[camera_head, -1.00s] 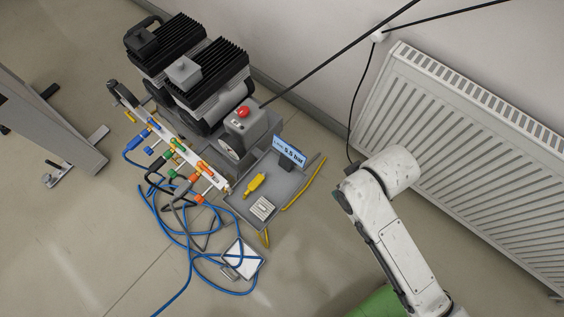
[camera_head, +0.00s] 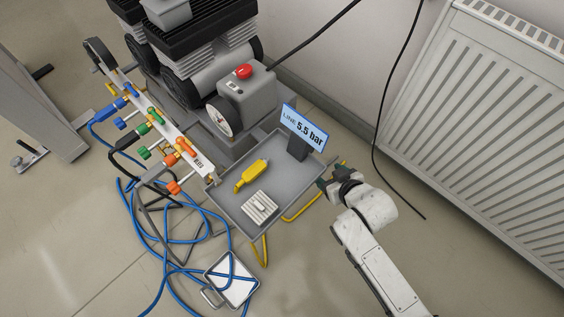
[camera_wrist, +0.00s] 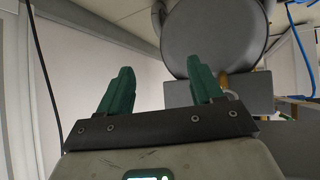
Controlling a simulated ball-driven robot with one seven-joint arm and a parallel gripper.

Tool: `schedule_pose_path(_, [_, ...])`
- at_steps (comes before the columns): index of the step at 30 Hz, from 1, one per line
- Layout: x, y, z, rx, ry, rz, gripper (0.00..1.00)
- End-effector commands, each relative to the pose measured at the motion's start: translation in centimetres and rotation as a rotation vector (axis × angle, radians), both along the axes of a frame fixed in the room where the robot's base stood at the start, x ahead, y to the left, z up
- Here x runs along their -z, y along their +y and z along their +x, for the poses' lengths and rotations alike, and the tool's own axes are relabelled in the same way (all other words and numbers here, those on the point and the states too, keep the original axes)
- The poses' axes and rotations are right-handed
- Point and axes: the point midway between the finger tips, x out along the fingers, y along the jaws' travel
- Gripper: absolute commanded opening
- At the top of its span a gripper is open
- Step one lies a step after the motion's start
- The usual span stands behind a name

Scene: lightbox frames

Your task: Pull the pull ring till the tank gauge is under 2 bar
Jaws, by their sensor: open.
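The tank gauge (camera_head: 222,117) is a round white dial on the grey housing beside the tray; it is seen at a slant and too small to read. I cannot make out a pull ring in the head view. My gripper (camera_head: 328,182) is to the right of the tray and apart from the gauge. In the wrist view my gripper (camera_wrist: 163,72) has its two green fingers spread with nothing between them. Beyond them stands a large grey round body (camera_wrist: 213,40), with a small brass-coloured part (camera_wrist: 226,80) partly hidden by the right finger.
A sign (camera_head: 304,128) reads "LINE 5.5 bar" on the grey tray (camera_head: 226,204), which holds a yellow tool (camera_head: 251,175) and a pale ribbed block (camera_head: 259,208). A red button (camera_head: 243,71) tops the housing. Blue hoses (camera_head: 152,240) lie left; a radiator (camera_head: 480,130) stands right.

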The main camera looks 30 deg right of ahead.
Motion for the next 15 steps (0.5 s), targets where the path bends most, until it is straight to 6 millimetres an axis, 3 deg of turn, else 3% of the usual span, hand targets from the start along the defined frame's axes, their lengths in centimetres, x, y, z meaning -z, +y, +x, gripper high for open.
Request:
schedule_pose_path(9, [1.6,1.2,4.1,-0.078,-0.333,0.015,0.65])
schedule_pose_path(15, [1.9,3.0,5.1,-0.167,-0.61,0.06,0.65])
